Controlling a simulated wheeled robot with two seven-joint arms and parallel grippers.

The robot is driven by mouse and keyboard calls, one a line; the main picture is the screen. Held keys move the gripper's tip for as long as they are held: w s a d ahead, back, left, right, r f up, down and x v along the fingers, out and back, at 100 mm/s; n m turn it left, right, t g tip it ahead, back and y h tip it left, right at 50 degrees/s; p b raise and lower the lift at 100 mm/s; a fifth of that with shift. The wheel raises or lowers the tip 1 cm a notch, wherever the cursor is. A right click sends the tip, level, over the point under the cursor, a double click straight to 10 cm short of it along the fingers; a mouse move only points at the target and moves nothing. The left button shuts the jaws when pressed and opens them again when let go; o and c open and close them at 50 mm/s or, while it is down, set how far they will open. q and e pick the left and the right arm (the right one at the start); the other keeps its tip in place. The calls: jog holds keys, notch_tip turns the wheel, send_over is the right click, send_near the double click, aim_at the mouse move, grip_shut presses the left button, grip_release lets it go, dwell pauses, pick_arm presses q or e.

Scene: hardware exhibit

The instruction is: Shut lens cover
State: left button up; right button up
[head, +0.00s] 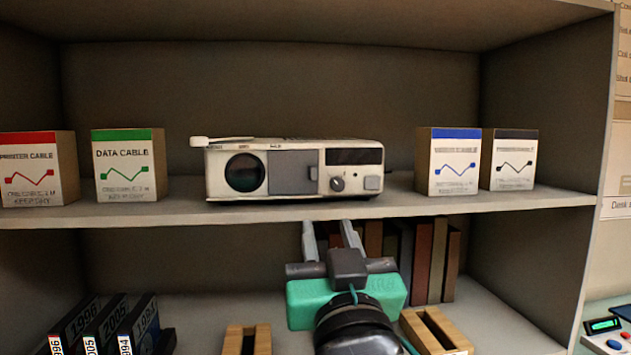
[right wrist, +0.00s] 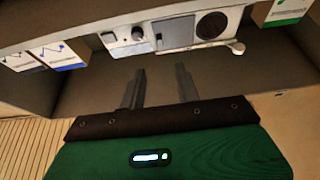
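A white projector (head: 292,198) stands on the upper shelf. Its round dark lens (head: 244,172) is uncovered at the left of its front. The grey lens cover (head: 290,171) sits to the right of the lens, beside a knob (head: 337,184). The right wrist view shows the scene turned over, with the lens (right wrist: 212,25) and the cover (right wrist: 174,29) near the top. My right gripper (head: 327,224) is in front of and below the shelf edge, its two fingers apart and empty, not touching the projector. Its fingers also show in the right wrist view (right wrist: 160,70). My left gripper is out of view.
A data cable box (head: 124,169) and a printer cable box (head: 34,170) stand left of the projector. Two more boxes (head: 448,164) stand right. Books (head: 422,262), black binders (head: 102,325) and wooden holders (head: 436,331) are below. The shelf's front edge (head: 420,206) lies above my gripper.

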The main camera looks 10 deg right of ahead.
aim_at(314, 178)
jog(key=p+x, duration=0.5)
jog(key=x, duration=0.6)
jog(key=shift+w+d+r+p, duration=0.1)
jog(key=shift+w+p, duration=0.05)
jog(key=shift+p, duration=0.2)
jog(key=shift+w+r, duration=0.1)
jog(key=shift+w, duration=0.5)
jog(key=shift+c, duration=0.2)
grip_shut()
